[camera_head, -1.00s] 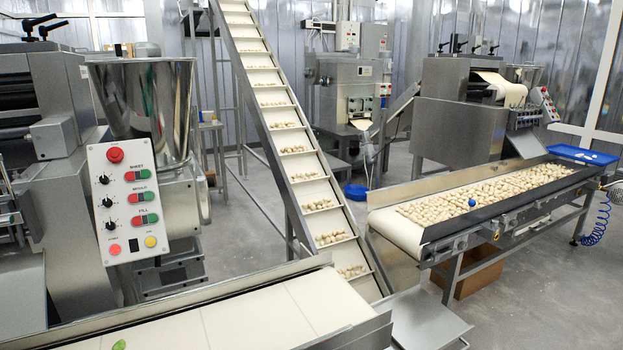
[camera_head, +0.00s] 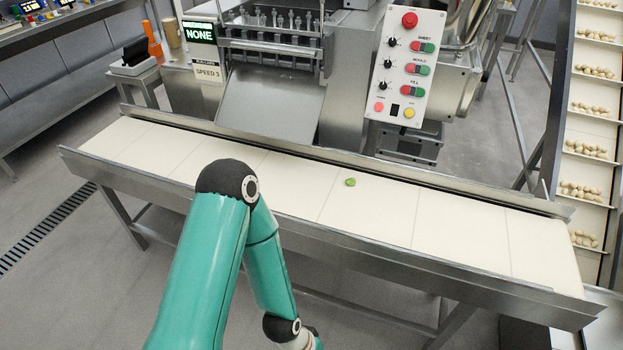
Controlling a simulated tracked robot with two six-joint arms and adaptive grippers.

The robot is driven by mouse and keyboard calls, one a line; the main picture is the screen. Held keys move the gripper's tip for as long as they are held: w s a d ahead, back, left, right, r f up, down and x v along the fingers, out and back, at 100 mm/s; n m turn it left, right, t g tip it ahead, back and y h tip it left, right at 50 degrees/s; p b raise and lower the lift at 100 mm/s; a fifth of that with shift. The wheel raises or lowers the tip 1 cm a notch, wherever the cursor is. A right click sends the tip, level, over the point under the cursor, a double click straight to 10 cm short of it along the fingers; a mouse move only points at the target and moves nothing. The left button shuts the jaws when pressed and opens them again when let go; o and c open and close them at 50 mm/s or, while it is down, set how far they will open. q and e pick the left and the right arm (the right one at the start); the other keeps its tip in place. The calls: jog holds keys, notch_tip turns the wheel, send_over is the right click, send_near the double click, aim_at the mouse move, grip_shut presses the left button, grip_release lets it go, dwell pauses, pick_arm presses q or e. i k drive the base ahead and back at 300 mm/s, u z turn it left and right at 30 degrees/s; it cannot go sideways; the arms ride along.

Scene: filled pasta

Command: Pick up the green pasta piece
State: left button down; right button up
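The green pasta piece (camera_head: 350,182) lies alone on the pale belt of the near conveyor (camera_head: 385,215), a little right of the middle of the view. It is small and rounded. My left arm, green with black joints, comes up from the bottom of the view and bends at a joint over the conveyor's front edge, left of the piece. Its forearm runs back down, and the gripper at its end is hidden below the frame's bottom edge. My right gripper does not show.
The conveyor has raised metal side rails. Behind it stands a machine with a control panel (camera_head: 408,65) and a sloping metal chute (camera_head: 268,105). An inclined cleated conveyor (camera_head: 590,125) carrying pale pasta rises at the right. A display reading NONE (camera_head: 199,32) stands at the back left.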

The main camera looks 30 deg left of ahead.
aim_at(349, 182)
jog(key=u, duration=0.65)
jog(key=k, duration=1.1)
jog(key=z, duration=0.2)
jog(key=i, duration=1.6)
jog(key=u, duration=0.8)
jog(key=i, duration=0.45)
jog(key=u, duration=0.4)
